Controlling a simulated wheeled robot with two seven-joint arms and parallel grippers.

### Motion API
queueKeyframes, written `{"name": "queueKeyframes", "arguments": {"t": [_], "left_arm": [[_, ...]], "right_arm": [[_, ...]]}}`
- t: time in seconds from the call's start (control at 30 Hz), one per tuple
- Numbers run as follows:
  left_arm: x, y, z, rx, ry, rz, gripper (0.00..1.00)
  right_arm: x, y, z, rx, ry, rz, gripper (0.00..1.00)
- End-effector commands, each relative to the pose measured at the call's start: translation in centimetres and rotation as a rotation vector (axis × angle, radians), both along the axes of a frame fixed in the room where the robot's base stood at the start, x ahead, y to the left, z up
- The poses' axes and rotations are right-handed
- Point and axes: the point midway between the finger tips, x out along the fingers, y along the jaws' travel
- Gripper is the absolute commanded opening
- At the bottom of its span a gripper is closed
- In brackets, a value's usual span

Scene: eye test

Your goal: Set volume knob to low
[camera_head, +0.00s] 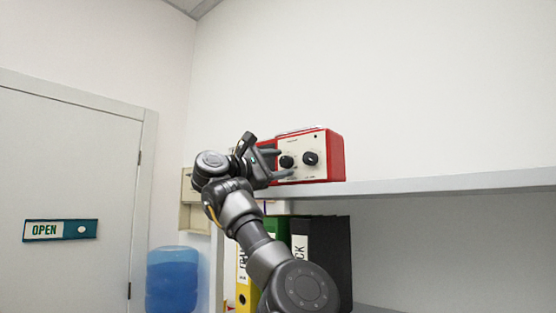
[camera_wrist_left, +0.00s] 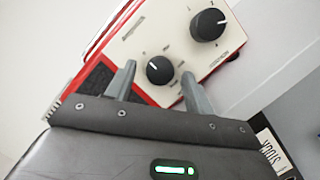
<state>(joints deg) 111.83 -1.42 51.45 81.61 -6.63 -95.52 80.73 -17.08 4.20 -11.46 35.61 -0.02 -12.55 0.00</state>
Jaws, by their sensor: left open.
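A red radio (camera_head: 336,155) with a cream front panel stands on the shelf in the head view. Its panel has two black knobs, a left knob (camera_head: 287,161) and a right knob (camera_head: 310,158). The wrist view shows the smaller knob (camera_wrist_left: 159,70) and the larger knob (camera_wrist_left: 208,24), each with a white pointer line. I cannot tell which is the volume knob, as the labels are too small. My left gripper (camera_head: 281,163) is open in front of the radio. In the wrist view its fingers (camera_wrist_left: 157,84) lie on either side of the smaller knob; contact is unclear.
The radio rests near the left end of a long grey shelf (camera_head: 440,185). Binders (camera_head: 325,250) stand below it. A blue water bottle (camera_head: 172,280) and a white door (camera_head: 75,150) with an OPEN sign (camera_head: 60,230) are at left. The shelf right of the radio is clear.

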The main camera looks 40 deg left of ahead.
Motion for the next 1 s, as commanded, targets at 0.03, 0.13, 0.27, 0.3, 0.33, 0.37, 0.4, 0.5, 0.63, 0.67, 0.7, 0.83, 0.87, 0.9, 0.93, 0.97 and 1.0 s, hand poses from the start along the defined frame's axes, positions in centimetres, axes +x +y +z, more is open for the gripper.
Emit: {"name": "queueKeyframes", "arguments": {"t": [0.03,0.13,0.27,0.3,0.33,0.37,0.4,0.5,0.63,0.67,0.7,0.83,0.87,0.9,0.93,0.97,1.0], "left_arm": [[0.1,0.0,0.0,0.0,0.0,0.0,0.53],[0.1,0.0,0.0,0.0,0.0,0.0,0.53],[0.0,0.0,0.0,0.0,0.0,0.0,0.46],[0.0,0.0,0.0,0.0,0.0,0.0,0.41],[0.0,0.0,0.0,0.0,0.0,0.0,0.37],[0.0,0.0,0.0,0.0,0.0,0.0,0.33],[0.0,0.0,0.0,0.0,0.0,0.0,0.28],[0.0,0.0,0.0,0.0,0.0,0.0,0.15],[0.0,0.0,0.0,0.0,0.0,0.0,0.08],[0.0,0.0,-0.1,0.002,0.0,0.0,0.08],[0.0,0.0,-0.1,0.005,0.001,0.0,0.08],[0.0,0.0,-0.1,0.031,0.001,-0.001,0.08],[0.0,0.0,-0.2,0.041,0.001,-0.001,0.08],[0.0,0.0,-0.2,0.057,0.001,-0.001,0.08],[0.0,0.1,-0.2,0.072,0.002,-0.001,0.08],[0.0,0.1,-0.2,0.087,0.002,0.0,0.08],[0.0,0.1,-0.2,0.114,0.003,0.0,0.08]], "right_arm": [[-0.1,-0.2,0.0,-0.002,0.002,0.001,0.67],[-0.2,-0.5,0.0,-0.006,0.003,0.001,0.67],[-0.2,-0.7,0.0,-0.008,0.003,0.002,0.67],[-0.2,-0.8,0.0,-0.009,0.004,0.002,0.67],[-0.2,-0.8,0.0,-0.009,0.004,0.002,0.67],[-0.2,-0.8,0.0,-0.009,0.004,0.003,0.67],[-0.3,-0.8,0.0,-0.01,0.005,0.003,0.67],[-0.3,-0.8,0.0,-0.01,0.005,0.003,0.67],[-0.3,-0.8,0.0,-0.01,0.005,0.002,0.67],[-0.3,-0.8,-0.1,-0.01,0.005,0.002,0.67],[-0.3,-0.8,-0.1,-0.01,0.005,0.002,0.67],[-0.3,-0.8,-0.5,-0.01,0.005,0.002,0.67],[-0.3,-0.8,-0.6,-0.01,0.005,0.002,0.67],[-0.3,-0.8,-0.8,-0.01,0.005,0.002,0.67],[-0.3,-0.8,-1.0,-0.01,0.005,0.002,0.67],[-0.3,-0.7,-1.2,-0.01,0.005,0.002,0.67],[-0.3,-0.7,-1.4,-0.009,0.005,0.002,0.67]]}}
